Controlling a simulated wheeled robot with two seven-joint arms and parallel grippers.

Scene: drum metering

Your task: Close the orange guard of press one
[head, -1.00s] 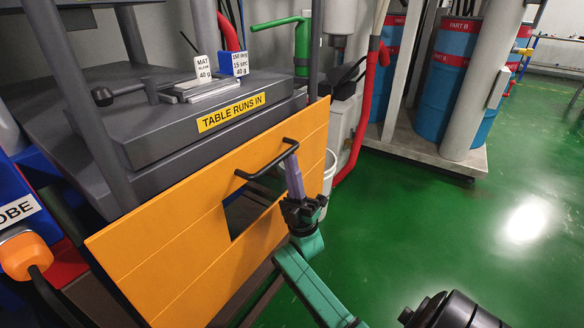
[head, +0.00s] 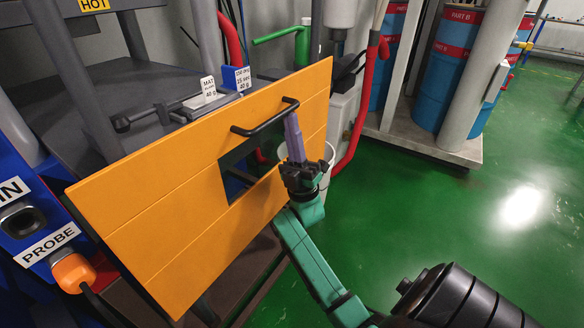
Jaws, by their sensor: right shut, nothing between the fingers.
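The orange guard (head: 150,221) is a broad panel across the front of the press, with a dark square window in it. It covers the "TABLE RUNS IN" label and the front of the press table. Its black bar handle (head: 262,121) is near the top right edge. My right gripper (head: 292,120) is shut and empty, with its purple fingers pointing up at the right part of the handle. The fingertips appear at or just under the bar; whether they touch cannot be told. My left gripper is not in view.
A blue panel with a "PROBE" label (head: 48,242) and an orange knob (head: 73,273) stands at the left. Blue drums (head: 450,75) stand behind; green floor at right is clear.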

